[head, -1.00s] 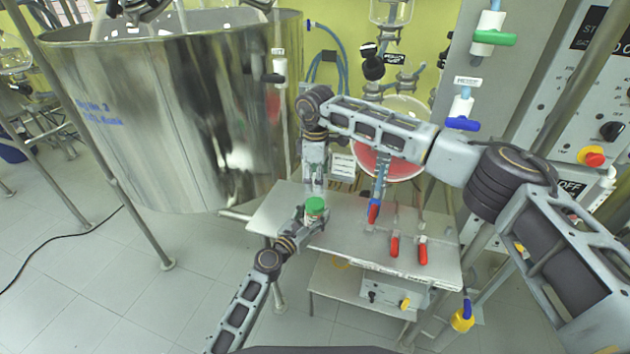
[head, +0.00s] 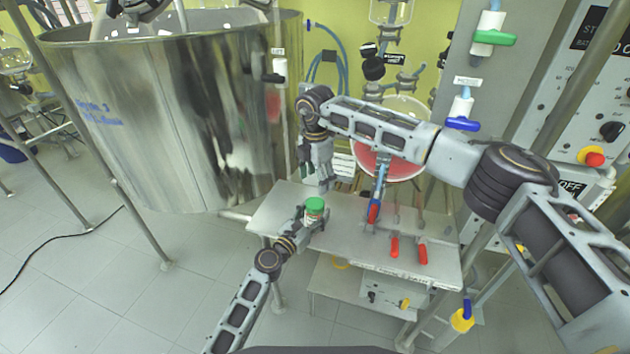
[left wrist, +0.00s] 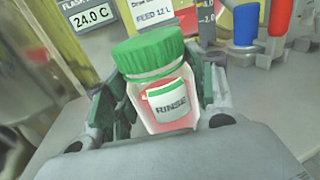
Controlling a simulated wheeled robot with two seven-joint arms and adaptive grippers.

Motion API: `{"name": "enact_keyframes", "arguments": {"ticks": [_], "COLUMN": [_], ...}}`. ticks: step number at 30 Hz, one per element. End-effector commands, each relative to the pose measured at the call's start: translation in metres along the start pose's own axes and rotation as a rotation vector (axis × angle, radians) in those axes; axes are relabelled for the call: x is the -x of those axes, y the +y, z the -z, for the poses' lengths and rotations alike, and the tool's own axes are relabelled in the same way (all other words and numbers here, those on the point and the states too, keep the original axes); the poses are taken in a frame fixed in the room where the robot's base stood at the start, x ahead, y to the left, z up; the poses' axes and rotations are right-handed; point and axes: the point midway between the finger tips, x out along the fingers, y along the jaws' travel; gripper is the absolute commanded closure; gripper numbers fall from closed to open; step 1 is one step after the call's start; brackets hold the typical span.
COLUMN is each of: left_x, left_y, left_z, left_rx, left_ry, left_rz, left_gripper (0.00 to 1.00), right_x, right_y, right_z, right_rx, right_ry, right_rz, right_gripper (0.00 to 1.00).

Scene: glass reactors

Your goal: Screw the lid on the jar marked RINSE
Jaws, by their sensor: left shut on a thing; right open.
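The jar marked RINSE (left wrist: 165,112) is clear with reddish contents, and it also shows small in the head view (head: 313,218). Its green ribbed lid (left wrist: 148,52) sits on the jar's mouth, also seen in the head view (head: 315,204). I cannot tell how tightly the lid is seated. My left gripper (head: 312,222) is shut around the jar body, with a finger on either side of it in the left wrist view. My right gripper (head: 325,179) is open and empty, pointing down above the lid and apart from it.
The metal table (head: 350,240) has free room around the jar. Red-handled valves (head: 395,247) and a blue-and-red valve (head: 374,208) stand to the right. A large steel vessel (head: 180,110) is at the left. A glass reactor with red liquid (head: 385,165) is behind.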

Motion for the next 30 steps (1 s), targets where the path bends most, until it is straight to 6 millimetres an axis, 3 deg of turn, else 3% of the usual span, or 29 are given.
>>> {"name": "enact_keyframes", "arguments": {"ticks": [30], "left_x": [0.0001], "left_y": [0.0002], "left_z": [0.0002], "left_rx": [0.000], "left_ry": [0.000], "left_rz": [0.000], "left_gripper": [1.00], "right_x": [-0.0022], "right_y": [-0.0023], "right_z": [0.0034], "right_rx": [0.830], "right_ry": [0.015], "right_rz": [0.004], "right_gripper": [0.31]}}
